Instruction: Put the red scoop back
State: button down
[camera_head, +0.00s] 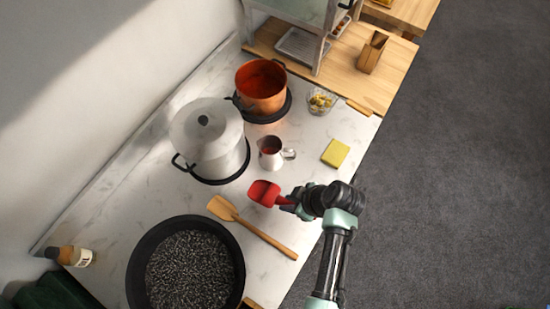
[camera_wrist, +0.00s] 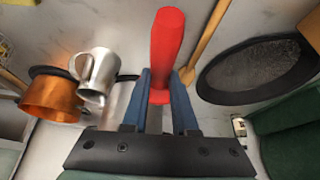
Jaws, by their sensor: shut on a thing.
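The red scoop (camera_head: 264,193) is held by my gripper (camera_head: 291,201) above the marble counter, in the middle of the head view. In the wrist view the red scoop (camera_wrist: 164,50) points up and away from the blue fingers of my gripper (camera_wrist: 163,88), which are shut on it. In the head view the scoop's red head lies to the left of the gripper, between the metal jug and the wooden spatula.
A wooden spatula (camera_head: 252,229) lies below the scoop. A black pan (camera_head: 134,262) of dark grains, a lidded pot (camera_head: 212,150), a copper pot (camera_head: 262,95), a metal jug (camera_head: 271,153) and a yellow sponge (camera_head: 335,152) stand around. Bare counter lies between jug and sponge.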

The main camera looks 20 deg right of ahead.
jog(key=shift+s+d+f+b, duration=0.15)
jog(key=shift+f+b, duration=0.85)
jog(key=shift+f, duration=0.05)
notch_tip(320, 180, down, 7)
jog(key=b, duration=0.6)
jog(key=shift+f+b, duration=0.3)
jog(key=shift+b, duration=0.05)
jog(key=c, duration=0.6)
grip_release()
jog(key=shift+r, duration=0.15)
jog(key=b+v, duration=0.1)
jog(key=v, duration=1.1)
jog(key=shift+s+d+r, duration=0.1)
jog(key=shift+d+r, duration=0.05)
jog(key=shift+r, duration=0.15)
